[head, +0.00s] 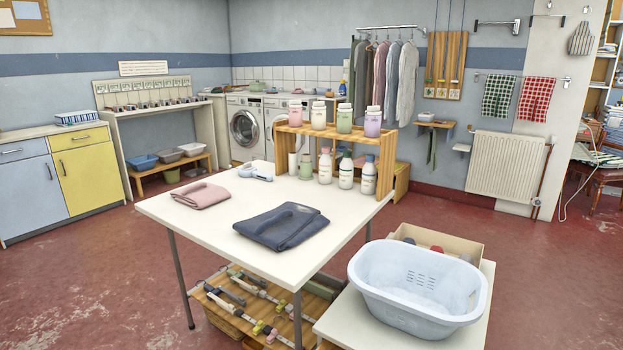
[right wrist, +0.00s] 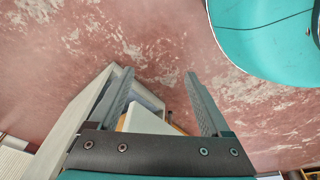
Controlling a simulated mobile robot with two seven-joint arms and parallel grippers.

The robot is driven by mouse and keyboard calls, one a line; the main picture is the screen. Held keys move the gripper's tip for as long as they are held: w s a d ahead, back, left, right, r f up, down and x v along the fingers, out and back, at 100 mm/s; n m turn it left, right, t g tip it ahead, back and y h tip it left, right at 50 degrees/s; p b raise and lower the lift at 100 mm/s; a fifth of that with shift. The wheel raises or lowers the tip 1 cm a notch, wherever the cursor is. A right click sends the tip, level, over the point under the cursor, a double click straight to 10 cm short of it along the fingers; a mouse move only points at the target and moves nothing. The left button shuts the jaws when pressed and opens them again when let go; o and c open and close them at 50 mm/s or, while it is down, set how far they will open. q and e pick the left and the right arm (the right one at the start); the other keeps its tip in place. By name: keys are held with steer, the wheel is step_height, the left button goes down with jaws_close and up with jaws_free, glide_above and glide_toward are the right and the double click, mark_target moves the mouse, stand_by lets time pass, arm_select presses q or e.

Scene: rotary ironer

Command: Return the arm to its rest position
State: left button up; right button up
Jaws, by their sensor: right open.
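My right gripper (right wrist: 158,76) shows in the right wrist view. Its two dark fingers are wide apart with nothing between them. Beyond the fingers lies the worn red floor (right wrist: 150,35), with a pale box-like piece of furniture (right wrist: 75,130) below and to the left. Neither of my arms shows in the head view, and my left gripper is in neither picture.
In the head view a white table (head: 190,222) carries a folded pink cloth (head: 201,195), a folded dark blue cloth (head: 281,227) and a wooden shelf (head: 385,152) with bottles. A pale blue tub (head: 418,318) stands front right. Red floor (head: 80,280) is clear at left.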

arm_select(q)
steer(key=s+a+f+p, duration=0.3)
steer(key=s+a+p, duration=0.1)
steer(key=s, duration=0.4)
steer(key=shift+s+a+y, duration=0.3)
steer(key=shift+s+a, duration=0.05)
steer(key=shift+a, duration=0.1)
arm_select(e)
steer(key=s+d+f, duration=0.3)
steer(key=s+d, duration=0.2)
steer(key=s, duration=0.3)
steer(key=shift+s+h, duration=0.3)
steer(key=shift+s, duration=0.05)
steer(key=shift+a, duration=0.1)
steer(key=shift+c, duration=0.3)
